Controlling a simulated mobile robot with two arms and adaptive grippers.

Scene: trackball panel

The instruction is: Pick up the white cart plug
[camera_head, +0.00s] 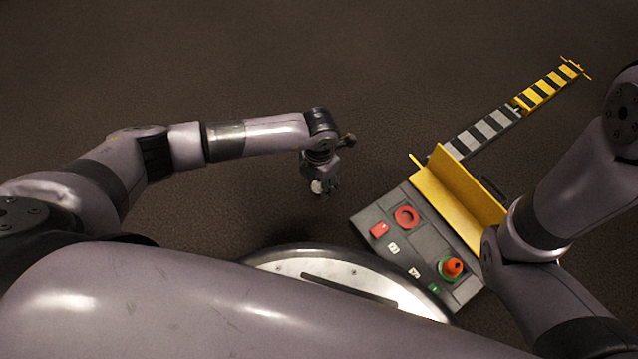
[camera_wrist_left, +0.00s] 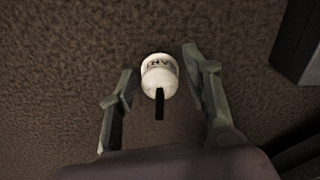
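The white cart plug (camera_wrist_left: 159,78) is a rounded white piece with dark lettering and a black stem toward the wrist. In the left wrist view it lies between the two fingers of my left gripper (camera_wrist_left: 158,62), with a gap on each side. The fingers are apart and do not seem to touch it.
A striped bar (camera_head: 484,134) extends toward the upper right. The brown floor (camera_head: 250,60) is clear at the back.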

